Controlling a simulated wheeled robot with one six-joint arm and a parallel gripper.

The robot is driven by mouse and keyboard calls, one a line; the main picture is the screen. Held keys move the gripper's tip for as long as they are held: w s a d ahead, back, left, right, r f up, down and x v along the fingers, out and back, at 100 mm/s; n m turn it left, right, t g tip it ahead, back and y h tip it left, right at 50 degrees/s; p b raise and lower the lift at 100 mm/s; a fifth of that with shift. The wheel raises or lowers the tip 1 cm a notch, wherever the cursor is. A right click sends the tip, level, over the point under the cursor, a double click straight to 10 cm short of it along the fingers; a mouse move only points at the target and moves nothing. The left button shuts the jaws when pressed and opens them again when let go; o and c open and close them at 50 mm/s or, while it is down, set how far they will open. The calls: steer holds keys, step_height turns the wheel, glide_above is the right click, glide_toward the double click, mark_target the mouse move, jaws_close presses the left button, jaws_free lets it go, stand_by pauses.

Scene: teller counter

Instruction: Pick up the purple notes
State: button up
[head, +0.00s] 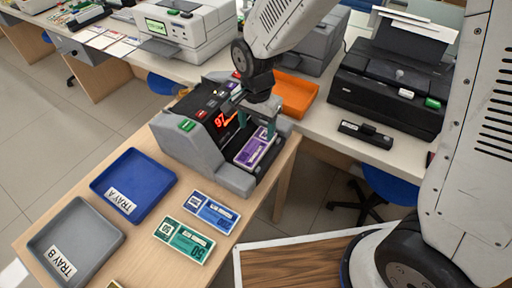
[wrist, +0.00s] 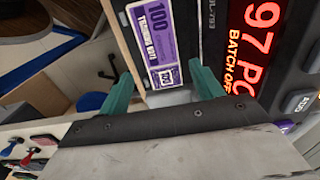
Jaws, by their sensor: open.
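The purple notes (head: 256,147) lie as a banded stack in the front slot of the grey note-counting machine (head: 184,148). In the wrist view the purple notes (wrist: 152,47) show a large "100" and lie ahead of my fingers. My gripper (head: 256,125) is above the slot in the head view, pointing down. In the wrist view its two green fingers (wrist: 161,85) are apart, with the near end of the notes between or just beyond them. I cannot tell whether the fingers touch the notes.
The blue tray A (head: 157,174) and grey tray B (head: 48,233) stand on the wooden table left of the machine. Blue notes (head: 210,211) and green notes (head: 184,240) lie in front of it. An orange tray (head: 298,94) and a black printer (head: 393,90) are behind, to the right.

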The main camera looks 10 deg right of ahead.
mark_target(256, 146)
step_height(256, 146, down, 8)
steer(key=shift+r, duration=0.25)
steer(key=shift+c, duration=0.3)
steer(key=c, duration=0.8)
steer(key=shift+r, duration=0.15)
